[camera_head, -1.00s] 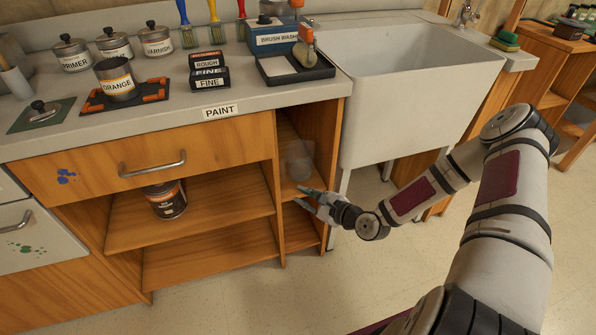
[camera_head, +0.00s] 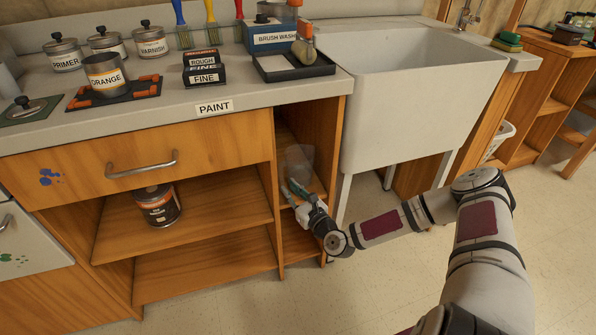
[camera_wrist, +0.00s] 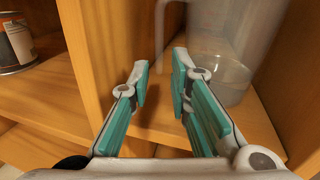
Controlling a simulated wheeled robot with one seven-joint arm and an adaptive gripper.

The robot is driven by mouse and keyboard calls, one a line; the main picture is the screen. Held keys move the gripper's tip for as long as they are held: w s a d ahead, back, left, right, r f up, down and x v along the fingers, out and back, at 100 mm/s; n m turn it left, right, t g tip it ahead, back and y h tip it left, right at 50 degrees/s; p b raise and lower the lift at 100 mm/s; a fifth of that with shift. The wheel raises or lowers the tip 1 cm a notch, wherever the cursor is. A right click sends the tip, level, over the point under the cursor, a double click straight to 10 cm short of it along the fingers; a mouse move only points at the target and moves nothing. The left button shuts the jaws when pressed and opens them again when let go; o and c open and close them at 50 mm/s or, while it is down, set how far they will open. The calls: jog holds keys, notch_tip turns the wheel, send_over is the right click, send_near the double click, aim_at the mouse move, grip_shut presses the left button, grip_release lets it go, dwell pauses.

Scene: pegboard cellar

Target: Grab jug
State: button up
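The jug (camera_head: 299,160) is a clear, see-through vessel. It stands upright on a shelf in the narrow right-hand compartment of the wooden cabinet. In the wrist view the jug (camera_wrist: 232,50) fills the upper right, with its handle on its left side. My gripper (camera_head: 291,190) is at the compartment's opening, just in front of the jug. In the wrist view my gripper (camera_wrist: 162,66) is open, with teal finger pads. The handle shows beyond the gap between the fingertips. I cannot tell whether a fingertip touches it.
A wooden divider (camera_wrist: 108,50) stands close to the left of my fingers. A labelled can (camera_head: 158,205) is on the wider shelf to the left. The white sink (camera_head: 405,95) and its legs are at the right. The floor before the cabinet is clear.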

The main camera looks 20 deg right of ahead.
aim_at(282, 183)
jog(key=shift+r+b+x, duration=0.2)
jog(key=shift+b+x, duration=0.55)
jog(key=shift+x, duration=2.1)
grip_shut()
